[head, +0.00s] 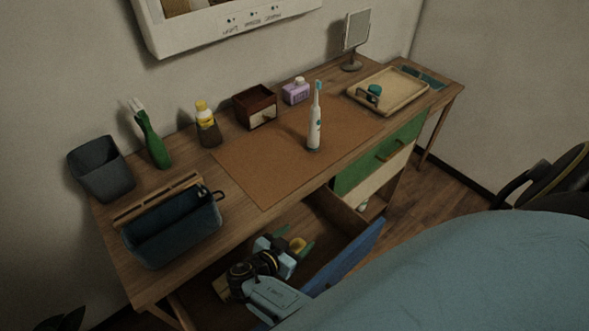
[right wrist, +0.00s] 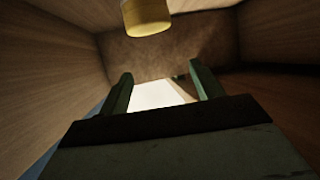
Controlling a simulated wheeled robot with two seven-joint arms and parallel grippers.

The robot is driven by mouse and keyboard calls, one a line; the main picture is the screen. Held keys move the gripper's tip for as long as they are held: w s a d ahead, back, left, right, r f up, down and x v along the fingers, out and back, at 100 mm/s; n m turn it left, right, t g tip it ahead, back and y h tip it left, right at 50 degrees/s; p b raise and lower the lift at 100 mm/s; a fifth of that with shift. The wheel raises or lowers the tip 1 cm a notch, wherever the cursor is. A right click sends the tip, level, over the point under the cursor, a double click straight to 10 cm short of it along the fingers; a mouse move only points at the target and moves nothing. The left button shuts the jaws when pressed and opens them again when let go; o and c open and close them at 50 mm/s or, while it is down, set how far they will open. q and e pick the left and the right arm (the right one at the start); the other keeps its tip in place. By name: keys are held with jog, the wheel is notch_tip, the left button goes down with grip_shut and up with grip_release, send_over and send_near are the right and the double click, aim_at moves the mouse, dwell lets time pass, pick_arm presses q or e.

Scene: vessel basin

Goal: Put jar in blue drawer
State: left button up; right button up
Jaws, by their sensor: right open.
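A yellow item, which looks like the jar, shows at the top of the right wrist view (right wrist: 148,16) and as a small patch by my gripper in the head view (head: 298,244). Most of it is hidden. The blue drawer (head: 345,262) is pulled out under the desk, its blue front towards the lower right. My right gripper (head: 295,240) is down in the drawer's opening, its green fingers (right wrist: 162,78) spread with nothing between them. The yellow item is apart from the fingertips in the wrist view. My left gripper is not in view.
A green drawer front (head: 365,170) is right of the open drawer. Wooden drawer walls (right wrist: 45,75) surround the gripper closely.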

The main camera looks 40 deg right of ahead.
jog(key=b+v, duration=0.1)
jog(key=v, duration=0.6)
jog(key=shift+a, duration=0.25)
jog(key=shift+r, duration=0.15)
